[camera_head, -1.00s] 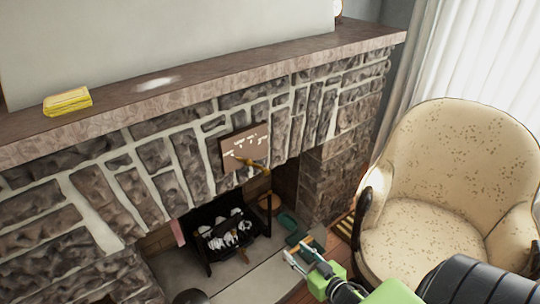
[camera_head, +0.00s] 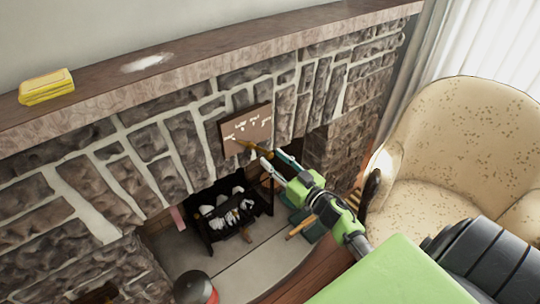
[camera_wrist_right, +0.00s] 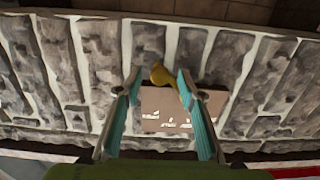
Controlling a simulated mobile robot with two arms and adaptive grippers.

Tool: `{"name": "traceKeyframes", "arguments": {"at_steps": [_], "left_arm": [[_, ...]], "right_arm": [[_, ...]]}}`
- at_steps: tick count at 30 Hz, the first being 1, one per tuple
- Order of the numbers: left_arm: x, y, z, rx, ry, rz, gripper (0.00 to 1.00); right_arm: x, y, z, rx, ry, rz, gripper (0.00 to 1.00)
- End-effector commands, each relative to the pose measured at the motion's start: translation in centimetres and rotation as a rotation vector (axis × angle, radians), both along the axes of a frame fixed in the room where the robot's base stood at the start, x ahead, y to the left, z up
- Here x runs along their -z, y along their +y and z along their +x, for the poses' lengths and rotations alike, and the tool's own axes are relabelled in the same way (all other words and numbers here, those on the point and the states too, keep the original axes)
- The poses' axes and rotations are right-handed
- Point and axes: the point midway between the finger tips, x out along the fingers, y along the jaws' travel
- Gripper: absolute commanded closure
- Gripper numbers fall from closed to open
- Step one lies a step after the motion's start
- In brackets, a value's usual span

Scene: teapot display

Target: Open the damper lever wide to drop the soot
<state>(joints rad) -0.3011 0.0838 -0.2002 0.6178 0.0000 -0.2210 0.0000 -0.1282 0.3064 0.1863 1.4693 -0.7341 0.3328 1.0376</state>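The brass damper lever (camera_head: 248,147) sticks out from the stone fireplace front below a brown plaque (camera_head: 247,126) with white lettering. In the right wrist view its rounded brass end (camera_wrist_right: 168,77) shows between the fingertips, with the plaque (camera_wrist_right: 165,103) behind. My right gripper (camera_head: 275,162) is open, its two teal-padded fingers apart at either side of the lever's end. In the wrist view the gripper (camera_wrist_right: 158,85) has a visible gap around the brass; I cannot tell whether a finger touches it. My left gripper is not in view. No soot is clearly visible.
A black grate (camera_head: 235,220) with pale lumps stands in the firebox below. A yellow stack (camera_head: 46,87) lies on the mantel (camera_head: 215,62). A cream armchair (camera_head: 450,140) stands at the right. A dark round object (camera_head: 192,287) is on the hearth at the bottom.

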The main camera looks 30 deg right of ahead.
Motion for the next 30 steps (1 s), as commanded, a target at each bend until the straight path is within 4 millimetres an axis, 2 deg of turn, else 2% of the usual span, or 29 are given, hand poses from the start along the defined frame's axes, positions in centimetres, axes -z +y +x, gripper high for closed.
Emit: {"name": "traceKeyframes", "arguments": {"at_steps": [3, 6, 16, 17, 18, 21, 30], "left_arm": [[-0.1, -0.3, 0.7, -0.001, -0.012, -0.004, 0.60], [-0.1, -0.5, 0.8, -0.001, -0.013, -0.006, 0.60], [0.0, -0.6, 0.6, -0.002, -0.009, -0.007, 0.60], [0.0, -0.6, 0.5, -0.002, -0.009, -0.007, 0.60], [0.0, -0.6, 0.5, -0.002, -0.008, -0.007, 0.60], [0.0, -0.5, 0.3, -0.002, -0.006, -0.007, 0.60], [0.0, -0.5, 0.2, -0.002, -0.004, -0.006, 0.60]], "right_arm": [[0.0, 0.1, 1.6, 0.001, -0.002, 0.001, 0.64], [0.0, 0.2, 2.3, 0.000, -0.001, 0.001, 0.64], [0.1, 0.2, 2.7, 0.000, 0.001, 0.000, 0.64], [0.1, 0.2, 2.7, 0.000, 0.001, 0.000, 0.67], [0.1, 0.2, 2.7, 0.000, 0.001, 0.000, 0.77], [0.0, 0.2, 2.7, 0.001, 0.001, 0.000, 1.00], [-0.2, 0.0, 2.7, 0.005, -0.003, 0.006, 1.00]]}}
